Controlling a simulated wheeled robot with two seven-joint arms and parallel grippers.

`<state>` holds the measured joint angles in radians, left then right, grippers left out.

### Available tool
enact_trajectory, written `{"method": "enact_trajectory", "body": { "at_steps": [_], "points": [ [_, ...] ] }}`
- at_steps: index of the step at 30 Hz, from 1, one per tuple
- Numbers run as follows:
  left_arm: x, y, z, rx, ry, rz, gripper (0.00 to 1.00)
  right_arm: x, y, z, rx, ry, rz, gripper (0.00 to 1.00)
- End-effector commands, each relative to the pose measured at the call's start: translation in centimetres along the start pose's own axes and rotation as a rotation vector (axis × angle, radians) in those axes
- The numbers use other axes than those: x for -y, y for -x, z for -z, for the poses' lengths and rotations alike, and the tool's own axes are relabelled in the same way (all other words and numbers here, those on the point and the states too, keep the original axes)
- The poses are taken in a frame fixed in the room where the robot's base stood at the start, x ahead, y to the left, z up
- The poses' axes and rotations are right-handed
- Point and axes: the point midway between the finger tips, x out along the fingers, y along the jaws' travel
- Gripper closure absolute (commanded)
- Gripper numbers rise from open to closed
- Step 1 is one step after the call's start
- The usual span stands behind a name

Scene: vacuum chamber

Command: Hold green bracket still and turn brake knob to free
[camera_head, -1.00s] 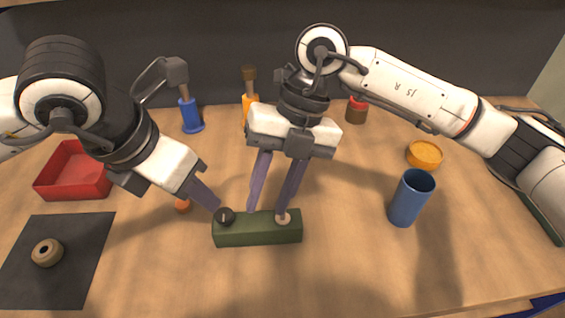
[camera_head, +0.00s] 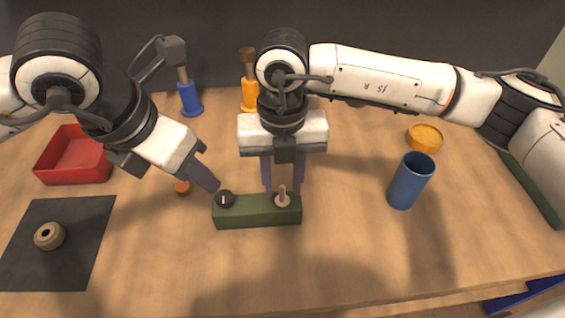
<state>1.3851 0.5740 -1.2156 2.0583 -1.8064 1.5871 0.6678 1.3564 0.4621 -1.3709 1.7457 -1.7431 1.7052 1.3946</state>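The green bracket (camera_head: 257,215) lies on the table in the middle of the head view. A round black knob (camera_head: 225,200) with a pale mark sits at its left end. A beige knob (camera_head: 283,201) with an upright tab sits at its right end. I cannot tell which one is the brake knob. My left gripper (camera_head: 213,186) has its fingertips close beside the black knob; its fingers overlap in this view, so contact and opening are unclear. My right gripper (camera_head: 283,192) points down with fingers apart, one on each side of the beige knob's tab; contact is not visible.
A blue cup (camera_head: 409,182) and an orange round dish (camera_head: 425,138) stand to the right. A red tray (camera_head: 72,160) and a dark mat (camera_head: 75,225) with a tan ring (camera_head: 49,236) lie left. A small orange piece (camera_head: 182,187) is near my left gripper. The front table is clear.

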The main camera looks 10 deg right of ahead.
Motion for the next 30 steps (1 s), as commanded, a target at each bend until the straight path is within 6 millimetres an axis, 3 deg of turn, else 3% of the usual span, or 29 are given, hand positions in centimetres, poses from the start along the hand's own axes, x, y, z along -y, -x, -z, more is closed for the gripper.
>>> {"method": "enact_trajectory", "body": {
  "at_steps": [5, 14, 18, 20, 24, 27, 30],
  "points": [
    [0.00, 0.00, 0.00, 0.000, 0.000, 0.000, 0.69, 0.01, -1.33, -0.02, 0.000, -0.001, -0.001, 0.69],
    [0.00, 0.00, 0.00, 0.000, 0.000, 0.000, 0.69, 0.00, -1.52, -0.03, 0.000, 0.000, -0.001, 0.69],
    [0.00, 0.00, 0.00, 0.000, 0.000, 0.000, 0.69, 0.00, -1.50, -0.02, 0.000, 0.000, -0.001, 0.93],
    [0.00, 0.00, 0.00, 0.000, 0.000, 0.000, 0.69, -0.01, -1.50, -0.02, 0.000, 0.000, -0.001, 1.00],
    [0.00, 0.00, 0.00, 0.000, 0.000, 0.000, 0.69, -0.01, -1.48, -0.02, 0.000, 0.000, -0.001, 1.00],
    [-0.03, -0.01, -0.02, -0.001, -0.004, 0.000, 0.55, -0.01, -1.47, -0.02, 0.000, 0.000, -0.001, 1.00],
    [-0.25, -0.11, -0.19, -0.014, -0.036, 0.003, 0.54, -0.01, -1.47, -0.02, 0.000, 0.000, -0.001, 1.00]
  ]
}}
